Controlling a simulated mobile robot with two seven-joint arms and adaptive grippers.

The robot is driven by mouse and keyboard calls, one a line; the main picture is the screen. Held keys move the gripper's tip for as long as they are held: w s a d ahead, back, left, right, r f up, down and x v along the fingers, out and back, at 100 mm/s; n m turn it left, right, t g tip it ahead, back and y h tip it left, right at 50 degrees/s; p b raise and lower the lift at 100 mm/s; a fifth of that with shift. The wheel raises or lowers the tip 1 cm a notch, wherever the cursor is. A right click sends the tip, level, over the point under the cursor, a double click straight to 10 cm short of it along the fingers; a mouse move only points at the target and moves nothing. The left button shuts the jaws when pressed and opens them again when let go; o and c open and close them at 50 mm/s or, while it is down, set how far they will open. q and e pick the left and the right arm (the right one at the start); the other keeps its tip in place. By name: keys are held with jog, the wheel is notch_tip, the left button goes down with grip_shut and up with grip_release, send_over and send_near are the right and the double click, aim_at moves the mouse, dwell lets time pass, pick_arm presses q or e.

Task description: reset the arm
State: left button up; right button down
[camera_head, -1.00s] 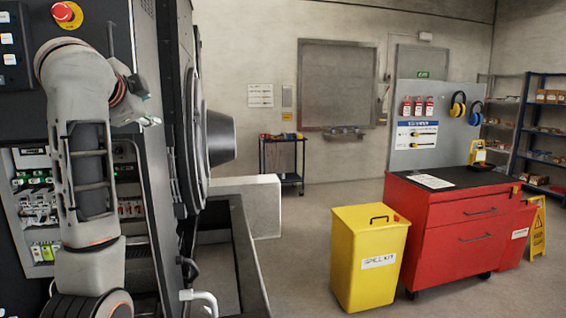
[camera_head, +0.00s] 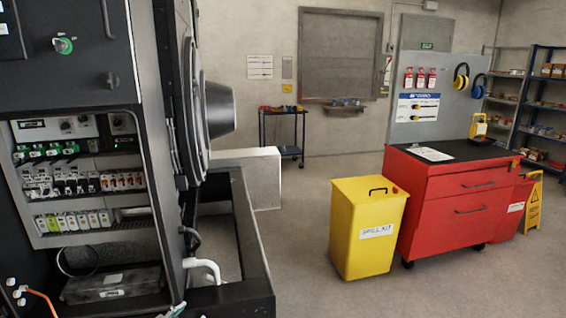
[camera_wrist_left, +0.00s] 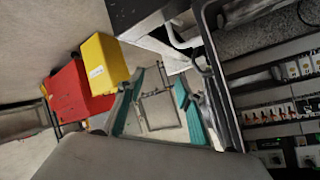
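My left gripper (camera_wrist_left: 160,84) shows in the left wrist view with its two teal fingers apart and nothing visible between them. The floor shows through the gap. In the head view my left arm is almost wholly out of the picture; only a small teal-grey piece, likely a fingertip, shows at the bottom edge beside the machine. My right arm and gripper are in neither view.
The genset's open electrical cabinet (camera_head: 22,200) stands close on the left, with a black frame (camera_head: 252,262) and white pipe (camera_head: 205,264) beside it. A yellow spill kit bin (camera_head: 368,235) and red tool cabinet (camera_head: 465,212) stand right. Floor between is clear.

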pick_arm(q)
jog(key=s+d+f+n, duration=0.1)
jog(key=s+f, duration=0.4)
jog(key=s, duration=0.4)
jog(key=s+d+f+g+h, duration=0.1)
jog(key=s+d+f, duration=0.1)
jog(key=s+f, duration=0.3)
jog(key=s+d+f+n+h, duration=0.1)
jog(key=s+f, duration=0.4)
jog(key=s, duration=0.8)
jog(key=shift+d+f+n+g, duration=0.3)
jog(key=shift+d+f, duration=0.05)
jog(key=shift+d, duration=0.05)
jog(key=shift+c, duration=0.4)
